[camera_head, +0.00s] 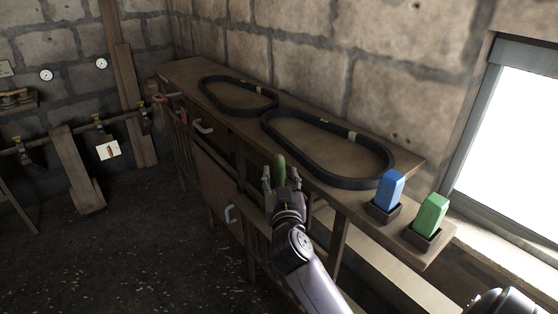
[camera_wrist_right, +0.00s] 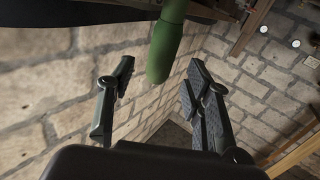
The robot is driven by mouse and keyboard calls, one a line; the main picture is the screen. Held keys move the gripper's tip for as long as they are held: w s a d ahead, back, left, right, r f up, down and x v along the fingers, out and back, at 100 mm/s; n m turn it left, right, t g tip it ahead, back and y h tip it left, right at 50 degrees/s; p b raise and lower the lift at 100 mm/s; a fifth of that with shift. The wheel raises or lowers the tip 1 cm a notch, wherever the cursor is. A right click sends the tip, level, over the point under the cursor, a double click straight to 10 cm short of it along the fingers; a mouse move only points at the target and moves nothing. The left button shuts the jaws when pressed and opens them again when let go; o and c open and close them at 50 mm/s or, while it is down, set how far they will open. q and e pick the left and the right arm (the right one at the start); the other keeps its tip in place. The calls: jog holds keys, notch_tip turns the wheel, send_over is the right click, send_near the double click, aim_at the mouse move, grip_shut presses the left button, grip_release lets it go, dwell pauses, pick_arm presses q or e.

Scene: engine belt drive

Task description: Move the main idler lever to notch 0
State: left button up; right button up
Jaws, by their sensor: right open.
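A green, round-ended handle (camera_head: 281,168) shows at the bench's front side; I take it for the main idler lever, though no label is readable. It also hangs from the top of the right wrist view (camera_wrist_right: 166,45). My right gripper (camera_head: 281,180) is open, with one finger on each side of the handle. In the right wrist view, the gripper (camera_wrist_right: 160,82) shows gaps between both fingers and the handle. The lever's base and any notch marks are hidden or too small to tell.
Two black belts (camera_head: 375,178) (camera_head: 205,88) lie on the wooden bench (camera_head: 180,68). A blue block (camera_head: 391,188) and a green block (camera_head: 431,214) stand in dark holders at its near end. Grey handles (camera_head: 203,127) (camera_head: 230,214) stick out from the front. Floor at left is clear.

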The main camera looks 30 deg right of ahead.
aim_at(280, 169)
jog(key=p+x, duration=0.1)
jog(key=x, duration=0.4)
jog(key=shift+c, duration=0.6)
grip_shut()
dwell(0.3)
